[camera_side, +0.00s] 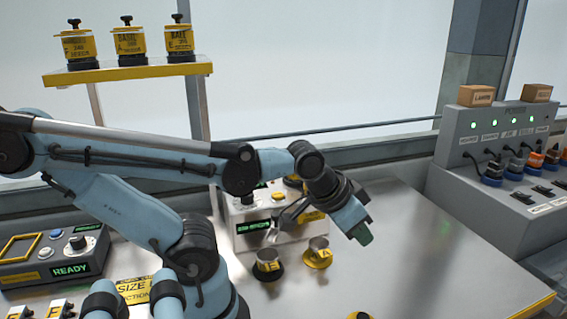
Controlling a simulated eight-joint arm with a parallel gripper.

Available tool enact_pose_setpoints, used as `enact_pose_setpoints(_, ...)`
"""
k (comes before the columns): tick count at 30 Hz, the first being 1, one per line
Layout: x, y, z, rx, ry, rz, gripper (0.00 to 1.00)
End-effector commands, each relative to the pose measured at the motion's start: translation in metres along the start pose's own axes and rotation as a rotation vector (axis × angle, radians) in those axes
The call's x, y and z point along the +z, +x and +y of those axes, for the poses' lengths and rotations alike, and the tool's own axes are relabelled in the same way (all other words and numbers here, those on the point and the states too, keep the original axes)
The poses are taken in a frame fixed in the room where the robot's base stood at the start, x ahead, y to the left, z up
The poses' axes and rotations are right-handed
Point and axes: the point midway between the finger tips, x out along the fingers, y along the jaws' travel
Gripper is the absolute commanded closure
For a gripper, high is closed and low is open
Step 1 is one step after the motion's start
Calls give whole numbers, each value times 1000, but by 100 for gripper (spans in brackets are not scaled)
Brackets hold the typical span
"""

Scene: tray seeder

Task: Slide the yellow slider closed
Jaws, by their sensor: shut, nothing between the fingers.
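A grey machine box (240,243) with a green lit display stands on the metal table, partly behind my arm. A yellow part (313,216) shows on its right side, partly covered by my wrist. I cannot tell whether this is the yellow slider, or how far open it is. My gripper (362,233) points down and right, with a dark green tip. It is shut and empty, in front and to the right of the box, above the table. Whether it touches anything is unclear.
A control panel (75,268) reading READY is at left. A yellow-edged shelf (130,73) holds three jars. A grey power unit (490,150) stands at right. The right table is mostly clear.

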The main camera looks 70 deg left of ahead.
Motion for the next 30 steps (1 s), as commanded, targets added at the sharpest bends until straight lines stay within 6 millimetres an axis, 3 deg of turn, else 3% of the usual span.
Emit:
enact_pose_setpoints(2, 0, 0, 0, 0, 0, 0, 97)
enact_pose_setpoints(5, -3, -1, -4, -8, -28, -9, 82)
enact_pose_setpoints(8, -13, -7, -18, -37, -142, -48, 66)
enact_pose_setpoints(11, -30, -18, -46, -94, -358, -116, 52)
enact_pose_setpoints(15, -52, -39, -97, -207, -754, -226, 52)
enact_pose_setpoints(21, -66, -73, -170, -388, -1304, -351, 52)
enact_pose_setpoints(25, -66, -91, -203, -487, -1568, -402, 52)
enact_pose_setpoints(30, -64, -103, -224, -557, -1744, -432, 52)
